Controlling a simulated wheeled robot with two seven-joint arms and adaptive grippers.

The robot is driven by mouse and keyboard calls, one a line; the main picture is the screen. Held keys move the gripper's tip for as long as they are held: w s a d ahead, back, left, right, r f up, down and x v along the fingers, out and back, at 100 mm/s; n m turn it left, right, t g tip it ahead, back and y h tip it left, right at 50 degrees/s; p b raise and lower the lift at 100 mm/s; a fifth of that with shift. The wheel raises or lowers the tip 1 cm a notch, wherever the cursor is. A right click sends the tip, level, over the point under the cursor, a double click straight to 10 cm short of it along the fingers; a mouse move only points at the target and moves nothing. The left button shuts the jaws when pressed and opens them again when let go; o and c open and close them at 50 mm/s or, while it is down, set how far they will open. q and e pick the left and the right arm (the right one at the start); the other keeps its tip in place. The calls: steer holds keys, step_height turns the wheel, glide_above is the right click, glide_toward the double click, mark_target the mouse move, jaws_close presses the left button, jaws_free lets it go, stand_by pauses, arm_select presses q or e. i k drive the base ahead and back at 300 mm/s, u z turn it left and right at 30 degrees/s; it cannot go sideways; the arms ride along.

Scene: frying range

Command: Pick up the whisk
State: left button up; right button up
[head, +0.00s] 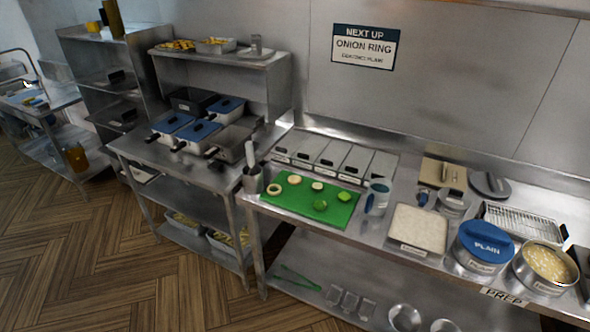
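I cannot make out a whisk for certain. A steel holder (253,181) stands at the left end of the prep counter, with upright utensils (250,152) in it, one pale. They are too small to tell whether one is a whisk. A light canister (378,193) with a blue part on its side stands right of the green board. A small blue item (423,198) lies further right, its kind unclear. Neither of my grippers is in view.
The green cutting board (311,200) holds several vegetable pieces. A breading tray (418,229), blue PLAIN lid (485,243) and round pan (545,267) crowd the counter's right side. Fryers (190,130) stand at the left. The wooden floor (120,250) in front is clear.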

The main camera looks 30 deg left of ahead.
mark_target(250, 156)
steer(key=u, duration=0.4)
steer(key=i, duration=0.8)
steer(key=u, duration=0.35)
